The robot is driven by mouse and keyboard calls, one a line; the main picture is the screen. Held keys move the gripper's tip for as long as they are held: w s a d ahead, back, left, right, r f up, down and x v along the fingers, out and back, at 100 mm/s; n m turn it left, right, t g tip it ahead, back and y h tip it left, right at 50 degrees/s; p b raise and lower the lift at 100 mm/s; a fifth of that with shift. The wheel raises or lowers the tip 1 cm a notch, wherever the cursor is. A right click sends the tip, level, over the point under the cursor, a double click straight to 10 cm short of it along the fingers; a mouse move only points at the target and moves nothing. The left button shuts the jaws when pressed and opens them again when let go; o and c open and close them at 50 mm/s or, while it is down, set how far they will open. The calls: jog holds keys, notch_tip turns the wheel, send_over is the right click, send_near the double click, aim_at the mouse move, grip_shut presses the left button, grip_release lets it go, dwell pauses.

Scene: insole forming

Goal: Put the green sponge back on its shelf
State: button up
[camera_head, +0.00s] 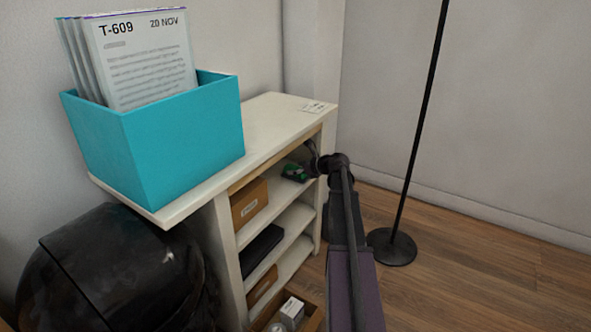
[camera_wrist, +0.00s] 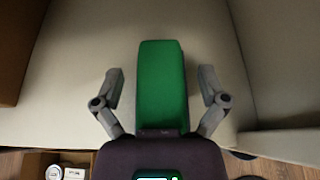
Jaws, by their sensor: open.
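The green sponge (camera_wrist: 161,85) shows in the wrist view as an upright-looking green block on a pale shelf surface (camera_wrist: 75,85). My gripper (camera_wrist: 162,85) is open, with one finger on each side of the sponge and a visible gap on both sides. In the head view the sponge (camera_head: 293,172) is a small green patch on the top shelf of the white shelf unit (camera_head: 285,222). My arm reaches in from the lower right, and its end partly hides that part of the shelf.
A brown box (camera_head: 248,203) sits left of the sponge on the same shelf. A dark item (camera_head: 262,247) lies on the shelf below. A teal box of papers (camera_head: 165,145) stands on top. A black pole with round base (camera_head: 391,247) stands right of my arm.

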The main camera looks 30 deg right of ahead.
jog(key=shift+r, duration=0.15)
jog(key=shift+r, duration=0.1)
jog(key=shift+s+d+r+p, duration=0.1)
jog(key=shift+s+r+p, duration=0.05)
jog(key=shift+s+p, duration=0.25)
jog(key=s+d, duration=0.2)
jog(key=s, duration=0.4)
jog(key=s+d, duration=0.3)
jog(key=s, duration=0.3)
jog(key=shift+s+d+r+p, duration=0.35)
jog(key=shift+s, duration=0.05)
